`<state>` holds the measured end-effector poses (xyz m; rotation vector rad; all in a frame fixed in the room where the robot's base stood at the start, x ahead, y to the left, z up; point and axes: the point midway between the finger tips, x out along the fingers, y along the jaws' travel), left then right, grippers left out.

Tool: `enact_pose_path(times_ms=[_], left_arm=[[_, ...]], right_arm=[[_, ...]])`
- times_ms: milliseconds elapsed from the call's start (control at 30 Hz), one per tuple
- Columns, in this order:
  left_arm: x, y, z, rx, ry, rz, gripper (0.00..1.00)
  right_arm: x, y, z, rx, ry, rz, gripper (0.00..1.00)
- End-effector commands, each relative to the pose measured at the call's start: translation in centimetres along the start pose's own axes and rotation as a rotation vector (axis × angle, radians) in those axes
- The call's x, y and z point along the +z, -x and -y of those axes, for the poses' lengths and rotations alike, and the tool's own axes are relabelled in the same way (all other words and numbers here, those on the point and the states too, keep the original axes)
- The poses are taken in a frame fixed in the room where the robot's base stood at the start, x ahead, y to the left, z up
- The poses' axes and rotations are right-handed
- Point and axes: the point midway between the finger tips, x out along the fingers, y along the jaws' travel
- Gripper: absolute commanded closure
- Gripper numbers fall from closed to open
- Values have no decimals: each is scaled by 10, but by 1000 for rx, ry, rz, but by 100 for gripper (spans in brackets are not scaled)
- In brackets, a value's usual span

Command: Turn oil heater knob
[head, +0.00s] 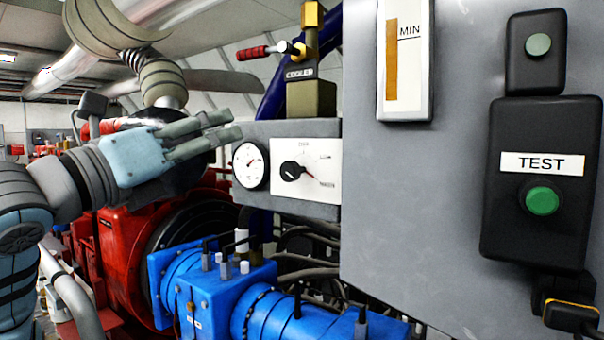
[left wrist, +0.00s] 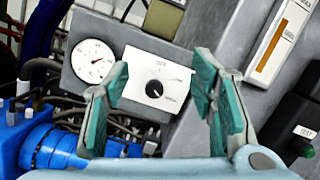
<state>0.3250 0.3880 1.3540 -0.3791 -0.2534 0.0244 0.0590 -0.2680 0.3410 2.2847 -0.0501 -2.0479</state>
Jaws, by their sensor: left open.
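The oil heater knob (head: 291,171) is a small black dial on a white plate (head: 320,184), set in a grey box to the right of a round gauge (head: 250,166). In the left wrist view the knob (left wrist: 154,90) shows between the fingers, beyond them. My left gripper (head: 238,138) is open and empty, up and left of the knob in the head view and apart from it. It also shows in the left wrist view (left wrist: 165,95), with its green-padded fingers spread. The labels on the plate are too small to read fully. My right gripper is not in view.
A valve labelled cooler (head: 311,98) with a red handle (head: 252,53) stands above the box. Blue machinery (head: 222,300) lies below. A large grey cabinet (head: 420,190) with a TEST button box (head: 540,245) and a level gauge (head: 418,75) fills the right side.

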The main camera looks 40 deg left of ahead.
Motion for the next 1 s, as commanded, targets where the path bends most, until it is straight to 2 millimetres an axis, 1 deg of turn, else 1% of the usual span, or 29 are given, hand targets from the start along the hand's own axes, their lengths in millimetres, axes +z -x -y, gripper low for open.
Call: enact_pose_path(times_ms=[33, 67, 133, 200, 267, 300, 333, 500, 600, 700, 833, 1000], left_arm=[[-4, -14, 1, 6, 2, -27, 49], [-10, -23, 1, 9, 4, -47, 49], [-25, -50, -1, 30, 15, -106, 49], [-48, -75, -6, 60, 32, -176, 49], [-69, -91, -12, 90, 55, -231, 49], [-80, -101, -7, 70, 74, -249, 49], [-82, -105, -4, 58, 78, -255, 49], [-86, -122, -6, 58, 78, -250, 49], [-89, -131, -5, 46, 81, -248, 49], [-89, -139, -9, 49, 82, -239, 49], [-94, -147, -10, 49, 82, -240, 49], [-101, -151, -10, 51, 76, -243, 49]], right_arm=[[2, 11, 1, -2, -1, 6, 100], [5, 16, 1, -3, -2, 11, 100], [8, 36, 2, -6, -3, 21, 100], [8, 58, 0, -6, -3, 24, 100], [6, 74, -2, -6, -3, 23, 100], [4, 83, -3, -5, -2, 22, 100], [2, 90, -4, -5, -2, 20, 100], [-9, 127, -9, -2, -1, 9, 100], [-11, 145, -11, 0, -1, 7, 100], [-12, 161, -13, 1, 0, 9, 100], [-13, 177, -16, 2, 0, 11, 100], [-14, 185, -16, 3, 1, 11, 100]])
